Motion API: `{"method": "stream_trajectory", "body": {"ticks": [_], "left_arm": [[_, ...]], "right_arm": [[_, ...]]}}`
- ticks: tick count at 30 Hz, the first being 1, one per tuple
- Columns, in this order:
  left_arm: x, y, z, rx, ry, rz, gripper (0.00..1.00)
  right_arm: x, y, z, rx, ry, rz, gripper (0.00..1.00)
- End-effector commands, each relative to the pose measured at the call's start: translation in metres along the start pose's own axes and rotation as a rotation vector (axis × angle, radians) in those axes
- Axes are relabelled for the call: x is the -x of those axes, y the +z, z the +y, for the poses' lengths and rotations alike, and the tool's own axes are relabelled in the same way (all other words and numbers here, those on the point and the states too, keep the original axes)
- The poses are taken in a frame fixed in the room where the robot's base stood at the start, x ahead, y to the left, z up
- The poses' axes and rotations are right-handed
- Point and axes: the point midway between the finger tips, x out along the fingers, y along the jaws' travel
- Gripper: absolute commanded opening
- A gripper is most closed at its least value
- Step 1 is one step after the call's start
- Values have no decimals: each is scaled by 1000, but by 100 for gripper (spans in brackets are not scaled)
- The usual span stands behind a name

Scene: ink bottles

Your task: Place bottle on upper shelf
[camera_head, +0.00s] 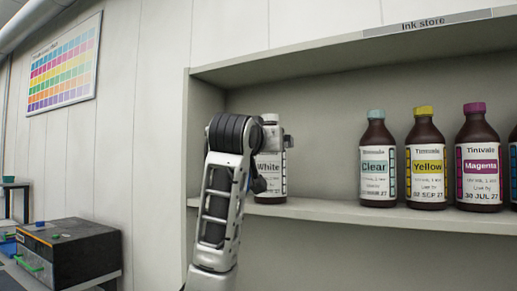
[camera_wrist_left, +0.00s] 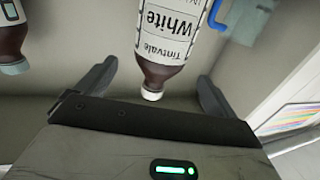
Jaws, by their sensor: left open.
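The White bottle (camera_head: 270,165) has a white cap and a white label. It stands upright on the shelf (camera_head: 330,209) at the left end of the row, its left side partly hidden by my left arm. In the left wrist view the White bottle (camera_wrist_left: 168,28) appears upside down. My left gripper (camera_wrist_left: 158,72) is open, with one finger on each side of the bottle's neck and cap, and visible gaps to both. In the head view the fingers are mostly hidden behind my wrist. My right gripper is not in view.
Shelf space is free between White and Clear. An "Ink store" sign (camera_head: 427,23) marks the top board. A black box (camera_head: 70,250) sits lower left.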

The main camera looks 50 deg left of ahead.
Motion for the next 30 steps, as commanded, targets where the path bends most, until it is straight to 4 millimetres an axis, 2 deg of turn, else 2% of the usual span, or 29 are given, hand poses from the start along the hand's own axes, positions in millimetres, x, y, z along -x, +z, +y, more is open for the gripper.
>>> {"method": "stream_trajectory", "body": {"ticks": [3,9,30], "left_arm": [[24,1,0,1,1,4,93],[47,0,0,0,0,1,93],[52,0,0,-1,0,-1,93]], "right_arm": [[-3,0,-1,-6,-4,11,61],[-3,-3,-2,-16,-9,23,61],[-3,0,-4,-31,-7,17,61]]}}
